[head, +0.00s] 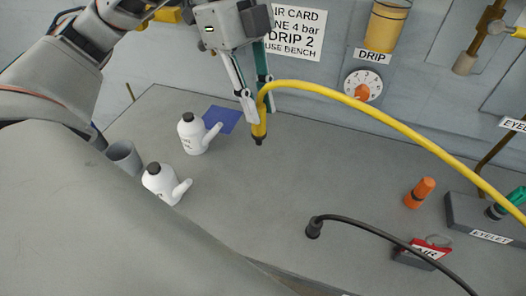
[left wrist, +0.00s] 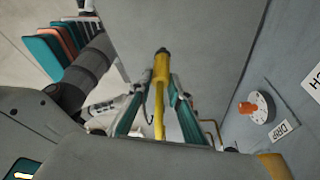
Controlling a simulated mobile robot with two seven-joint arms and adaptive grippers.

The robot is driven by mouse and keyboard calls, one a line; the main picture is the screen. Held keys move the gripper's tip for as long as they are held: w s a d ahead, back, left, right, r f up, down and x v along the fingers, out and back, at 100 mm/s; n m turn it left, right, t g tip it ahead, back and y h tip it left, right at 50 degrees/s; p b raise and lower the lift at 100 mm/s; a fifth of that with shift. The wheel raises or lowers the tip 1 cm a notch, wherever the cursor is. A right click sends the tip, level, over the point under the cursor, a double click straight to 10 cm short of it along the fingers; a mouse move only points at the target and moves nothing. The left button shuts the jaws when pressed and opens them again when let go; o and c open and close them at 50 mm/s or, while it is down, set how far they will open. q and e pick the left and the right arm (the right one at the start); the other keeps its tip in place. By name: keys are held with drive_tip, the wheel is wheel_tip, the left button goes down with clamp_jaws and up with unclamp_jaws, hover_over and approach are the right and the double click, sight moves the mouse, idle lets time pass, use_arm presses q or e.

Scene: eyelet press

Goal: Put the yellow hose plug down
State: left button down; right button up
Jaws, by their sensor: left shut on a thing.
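The yellow hose plug (head: 259,128) has a dark tip pointing down and a yellow hose (head: 380,120) arching from it to the right edge of the head view. My left gripper (head: 257,107) is shut on the plug, near the back of the grey bench (head: 270,190). The dark tip looks above or close to the bench top; I cannot tell whether it touches. In the left wrist view the plug (left wrist: 162,68) sits between the two teal fingers (left wrist: 157,98). My right gripper is not in view.
Two white bottles (head: 193,138) (head: 160,184), a grey cup (head: 124,156) and a blue square (head: 222,119) are at left. A black hose end (head: 314,230), orange piece (head: 420,192), AIR block (head: 421,254) and EYELET block (head: 470,222) are at right. The bench middle is clear.

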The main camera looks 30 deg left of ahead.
use_arm(q)
wheel_tip(320, 180, down, 13)
drive_tip(key=shift+f, duration=0.15)
idle(0.4)
drive_tip(key=shift+f+b, duration=0.2)
drive_tip(key=shift+b, duration=0.1)
drive_tip(key=c, duration=1.9)
unclamp_jaws()
drive_tip(key=v, duration=1.2)
drive_tip(key=shift+r, duration=0.2)
drive_tip(key=shift+s, duration=0.1)
